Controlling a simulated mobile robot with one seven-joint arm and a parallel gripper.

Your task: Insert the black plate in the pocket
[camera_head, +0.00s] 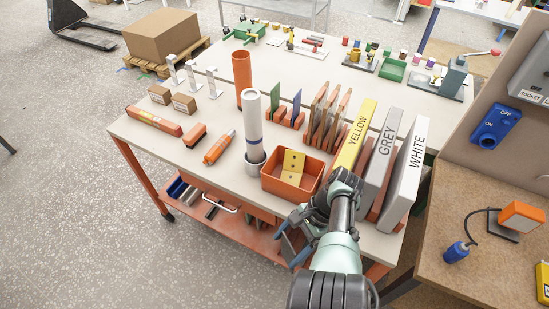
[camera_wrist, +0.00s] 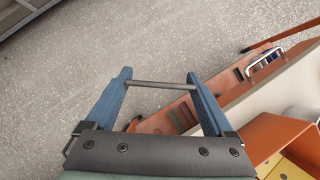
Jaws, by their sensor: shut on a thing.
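My gripper (camera_head: 291,240) hangs off the front edge of the table, left of my forearm and in front of the orange bin. In the wrist view, its two blue fingers (camera_wrist: 156,84) stand wide apart, shut on a thin dark grey piece (camera_wrist: 158,84) that spans the gap. The piece shows edge-on as a narrow bar; it appears to be the black plate, though its face is hidden. In the head view a dark patch shows between the fingers. I cannot tell which opening is the pocket.
An orange bin (camera_head: 273,183) holds a yellow part (camera_head: 292,166). Upright panels marked YELLOW (camera_head: 355,137), GREY (camera_head: 382,160) and WHITE (camera_head: 405,180) stand to its right. The orange lower shelf (camera_head: 255,233) lies beneath the tabletop. The floor at front left is clear.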

